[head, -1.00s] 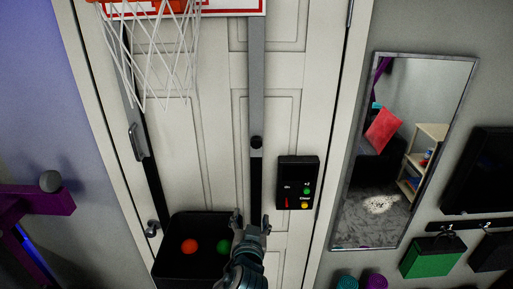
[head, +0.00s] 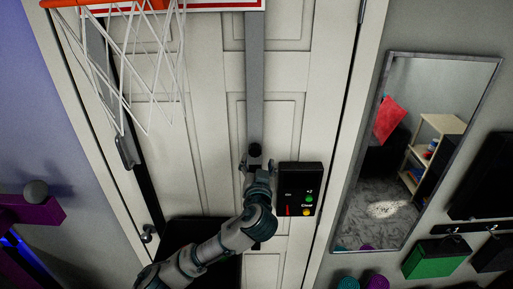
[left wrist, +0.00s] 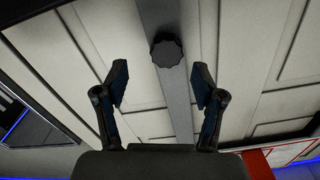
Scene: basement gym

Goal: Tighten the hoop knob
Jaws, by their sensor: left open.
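The hoop knob (head: 255,150) is a small dark round knob on the grey vertical strut of the door hoop. In the left wrist view the knob (left wrist: 166,51) is black with a scalloped rim, and lies beyond the fingertips, roughly midway between them. My left gripper (head: 257,166) is open just below the knob in the head view. In the left wrist view my left gripper (left wrist: 160,85) shows two spread fingers with nothing between them. My right gripper is in neither view.
The hoop's net (head: 135,70) hangs at the upper left. A black score box (head: 298,190) sits close to the right of my gripper. A black bin (head: 190,232) is partly behind my arm. A mirror (head: 420,150) hangs on the right wall.

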